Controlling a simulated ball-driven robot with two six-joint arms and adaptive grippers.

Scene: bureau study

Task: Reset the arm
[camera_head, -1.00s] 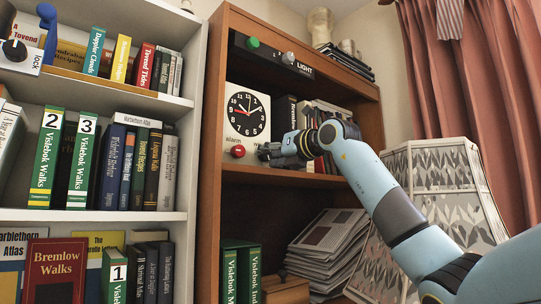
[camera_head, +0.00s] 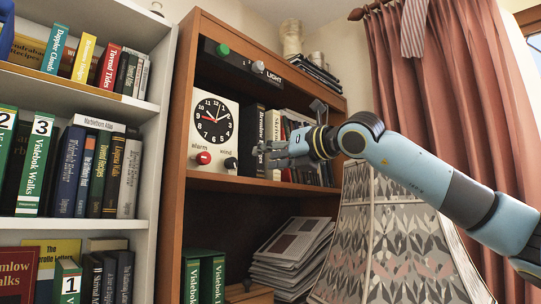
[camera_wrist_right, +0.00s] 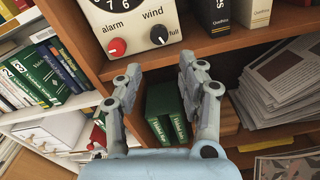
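My right gripper (camera_head: 270,154) reaches in from the right in the head view, in front of the brown cabinet's middle shelf. It is empty. In the right wrist view its two fingers (camera_wrist_right: 160,68) are spread apart with nothing between them. A white alarm clock (camera_head: 213,122) with a black dial stands on that shelf, just left of the gripper. Its red alarm knob (camera_head: 203,158) and black wind knob (camera_head: 230,163) are both visible. The gripper appears apart from the clock. My left gripper is in neither view.
A white bookcase (camera_head: 159,150) full of books stands at the left. Books (camera_head: 274,125) stand behind the gripper. Green books (camera_wrist_right: 166,115) and stacked papers (camera_head: 292,250) are on the lower shelf. A patterned lampshade (camera_head: 395,245) stands below my right arm. Red curtains (camera_head: 440,90) hang behind.

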